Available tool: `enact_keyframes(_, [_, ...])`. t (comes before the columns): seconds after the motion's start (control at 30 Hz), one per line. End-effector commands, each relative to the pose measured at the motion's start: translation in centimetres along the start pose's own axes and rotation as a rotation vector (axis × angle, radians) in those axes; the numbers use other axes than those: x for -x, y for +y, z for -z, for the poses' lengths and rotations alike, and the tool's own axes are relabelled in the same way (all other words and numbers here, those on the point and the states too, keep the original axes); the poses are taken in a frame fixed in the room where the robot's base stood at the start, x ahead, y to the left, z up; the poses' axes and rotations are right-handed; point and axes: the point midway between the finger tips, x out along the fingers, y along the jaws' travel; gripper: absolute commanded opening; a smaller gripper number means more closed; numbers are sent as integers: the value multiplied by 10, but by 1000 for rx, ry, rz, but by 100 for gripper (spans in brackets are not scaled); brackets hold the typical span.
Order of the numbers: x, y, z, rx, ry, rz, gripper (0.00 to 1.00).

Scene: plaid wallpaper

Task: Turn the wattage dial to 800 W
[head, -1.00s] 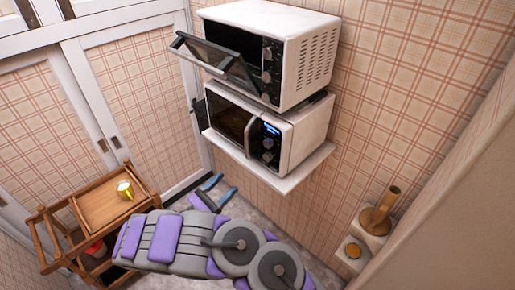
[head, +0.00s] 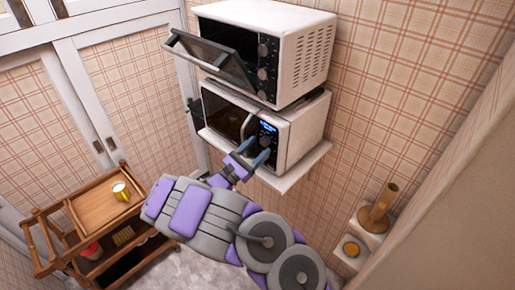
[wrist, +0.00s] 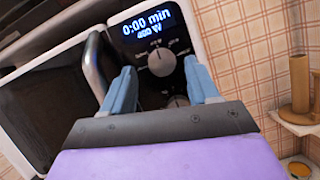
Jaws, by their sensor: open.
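The white lower microwave (head: 301,130) has a black control panel with a lit display (wrist: 148,24), reading 0:00 min and what looks like 460 W. Below it in the wrist view are a grey upper dial (wrist: 161,62), with small markings around it, and a lower dial (wrist: 178,101), partly hidden by my gripper. Which one sets wattage I cannot tell for sure. My gripper (head: 254,153) is open in front of the panel. In the wrist view its blue fingers (wrist: 160,68) stand left and right of the upper dial; contact is not visible.
A toaster oven (head: 296,45) with its door hanging open sits just above. The microwave's door handle (wrist: 97,66) is close left of my left finger.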

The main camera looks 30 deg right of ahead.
Motion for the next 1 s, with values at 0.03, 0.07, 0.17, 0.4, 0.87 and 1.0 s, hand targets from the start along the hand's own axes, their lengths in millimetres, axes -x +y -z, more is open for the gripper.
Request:
enact_keyframes(0.03, [-5, -1, 0, 0, -1, 2, 60])
enact_keyframes(0.07, [-7, -1, 0, 0, 0, 2, 60])
enact_keyframes(0.17, [-10, -1, 0, 0, 0, 2, 60])
enact_keyframes(0.4, [-9, 0, -1, 0, -2, 1, 60])
enact_keyframes(0.87, [-9, 0, -1, 0, -2, -1, 17])
enact_keyframes(1.0, [-10, 1, 0, 0, -2, -1, 4])
